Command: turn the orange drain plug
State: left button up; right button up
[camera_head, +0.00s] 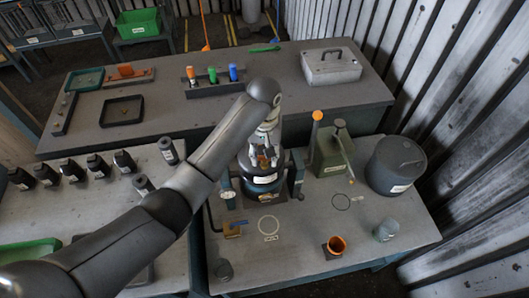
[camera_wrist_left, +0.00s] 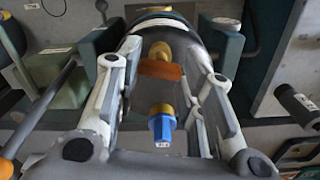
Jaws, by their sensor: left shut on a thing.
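The blower housing (camera_head: 262,188) is a dark round body with a blue band, held in a stand on the near right table. In the left wrist view, the orange drain plug (camera_wrist_left: 160,71), on a brass fitting, lies between the fingers of my left gripper (camera_wrist_left: 164,62). The gripper is shut on it. A blue plug (camera_wrist_left: 161,127) with a brass collar sits nearer the palm, also between the fingers. In the head view my left gripper (camera_head: 266,150) is over the top of the housing and hides most of the plugs. My right gripper is not in view.
A green box (camera_head: 330,155), an orange-topped post (camera_head: 317,116) and a grey lidded pot (camera_head: 396,166) stand right of the housing. The back table (camera_head: 160,107) holds trays and a toolbox (camera_head: 331,67).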

pick_arm(q)
jog(key=shift+r, duration=0.1)
jog(key=o, duration=1)
jog(key=shift+r, duration=6)
